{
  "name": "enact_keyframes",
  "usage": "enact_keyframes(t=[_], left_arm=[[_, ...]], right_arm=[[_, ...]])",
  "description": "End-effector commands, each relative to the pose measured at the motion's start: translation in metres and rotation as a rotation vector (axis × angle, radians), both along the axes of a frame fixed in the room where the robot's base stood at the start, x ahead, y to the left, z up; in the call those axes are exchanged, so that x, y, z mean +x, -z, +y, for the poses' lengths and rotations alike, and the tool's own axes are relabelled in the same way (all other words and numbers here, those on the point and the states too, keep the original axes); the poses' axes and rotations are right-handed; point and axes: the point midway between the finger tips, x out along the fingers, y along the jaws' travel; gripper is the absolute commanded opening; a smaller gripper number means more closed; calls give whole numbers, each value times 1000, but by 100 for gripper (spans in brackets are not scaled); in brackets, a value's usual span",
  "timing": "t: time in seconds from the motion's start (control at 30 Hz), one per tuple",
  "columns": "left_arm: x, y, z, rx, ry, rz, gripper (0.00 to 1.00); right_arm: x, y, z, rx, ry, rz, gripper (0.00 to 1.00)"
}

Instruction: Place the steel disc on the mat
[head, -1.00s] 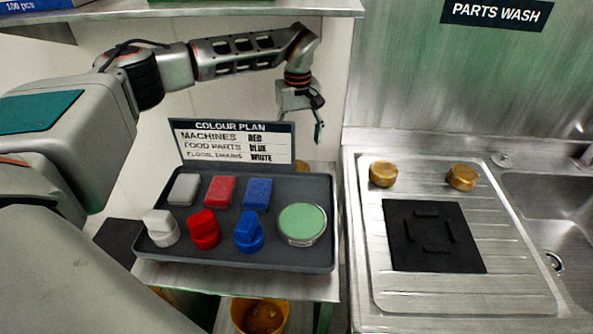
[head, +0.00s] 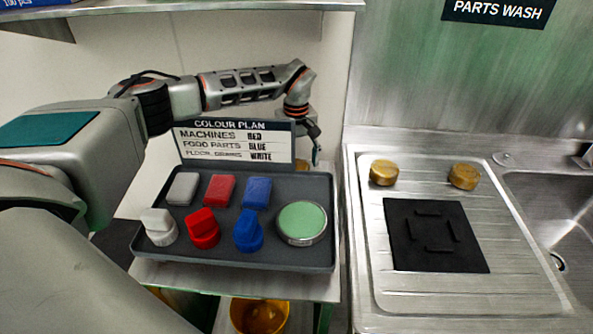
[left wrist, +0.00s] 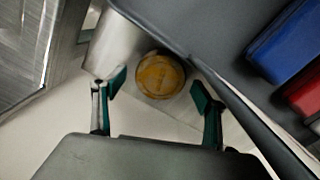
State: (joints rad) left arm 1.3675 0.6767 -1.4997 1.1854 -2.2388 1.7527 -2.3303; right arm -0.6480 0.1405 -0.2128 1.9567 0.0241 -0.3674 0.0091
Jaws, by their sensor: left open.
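A round golden-brown metal disc lies on the steel surface behind the tray; it shows in the left wrist view (left wrist: 160,75) and is mostly hidden by the sign and gripper in the head view (head: 302,164). No disc in view looks plain steel-grey. My left gripper (head: 313,146) is open above and beside this disc, pointing down. In the left wrist view its two green-padded fingers (left wrist: 159,96) are spread, with the disc beyond and between them, apparently not gripped. The black square mat (head: 405,258) lies flat on the drainboard at right, with raised bars and nothing on it. My right gripper is not in view.
A grey tray (head: 240,258) holds coloured blocks, knobbed pieces and a round green-topped tin (head: 302,222). The colour-plan sign (head: 235,143) stands behind it. Two golden discs (head: 384,172) (head: 464,176) sit behind the mat. A sink (head: 560,210) is at right, a yellow bucket (head: 260,315) below.

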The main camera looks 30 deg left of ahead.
Motion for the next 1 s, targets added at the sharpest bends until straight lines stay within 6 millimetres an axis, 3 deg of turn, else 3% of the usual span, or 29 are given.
enact_keyframes(t=[0.03, 0.2, 0.3, 0.67, 1.0], left_arm=[[0, 0, 0, 0, 0, 0, 67], [0, 0, 0, 0, 0, 0, 23], [0, -1, 0, 0, -1, -1, 15], [1, -9, 0, 0, -1, -3, 15], [2, -59, 1, 1, -1, -6, 15]], right_arm=[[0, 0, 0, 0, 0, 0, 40], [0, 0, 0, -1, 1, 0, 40], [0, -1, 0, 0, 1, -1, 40], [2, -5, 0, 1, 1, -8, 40], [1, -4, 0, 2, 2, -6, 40]])
